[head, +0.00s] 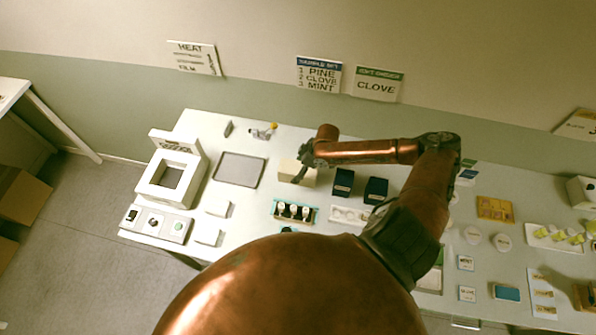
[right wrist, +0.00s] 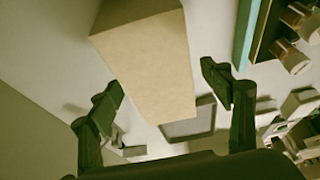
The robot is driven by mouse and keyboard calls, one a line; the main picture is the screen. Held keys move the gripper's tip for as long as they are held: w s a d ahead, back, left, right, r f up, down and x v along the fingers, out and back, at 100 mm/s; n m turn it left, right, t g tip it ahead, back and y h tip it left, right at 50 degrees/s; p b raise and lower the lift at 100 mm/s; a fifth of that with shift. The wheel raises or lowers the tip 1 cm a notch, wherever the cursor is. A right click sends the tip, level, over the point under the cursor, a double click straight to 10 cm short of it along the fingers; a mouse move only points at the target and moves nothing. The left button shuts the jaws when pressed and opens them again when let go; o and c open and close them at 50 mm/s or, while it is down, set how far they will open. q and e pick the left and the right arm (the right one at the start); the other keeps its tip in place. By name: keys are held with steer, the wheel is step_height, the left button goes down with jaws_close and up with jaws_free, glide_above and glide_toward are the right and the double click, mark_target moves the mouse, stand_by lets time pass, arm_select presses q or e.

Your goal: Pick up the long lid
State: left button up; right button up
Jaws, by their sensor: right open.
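A pale beige box-shaped piece (head: 290,168), which looks like the long lid, lies on the white table left of two dark blue boxes. In the right wrist view the beige piece (right wrist: 150,60) fills the upper middle, between the two dark fingers. My right gripper (head: 302,163) is open over it, with one finger on each side and gaps showing in the wrist view. The gripper and arm cover part of the piece in the head view. My left gripper is not in view.
The dark blue boxes (head: 343,183) stand close on the right. A rack of dark bottles (head: 294,212) is in front. A grey tray (head: 239,170) and a white square frame device (head: 171,175) are to the left. Small bare table areas lie between them.

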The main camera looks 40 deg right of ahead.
steer(key=shift+a+f, duration=0.1)
steer(key=shift+f, duration=0.1)
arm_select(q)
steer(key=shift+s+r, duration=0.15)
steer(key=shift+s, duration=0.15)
arm_select(e)
steer(key=shift+f, duration=0.1)
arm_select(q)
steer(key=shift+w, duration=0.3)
arm_select(e)
steer(key=shift+c, duration=0.8)
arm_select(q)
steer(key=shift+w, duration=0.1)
arm_select(e)
steer(key=c, duration=1.1)
steer(key=shift+w, duration=0.1)
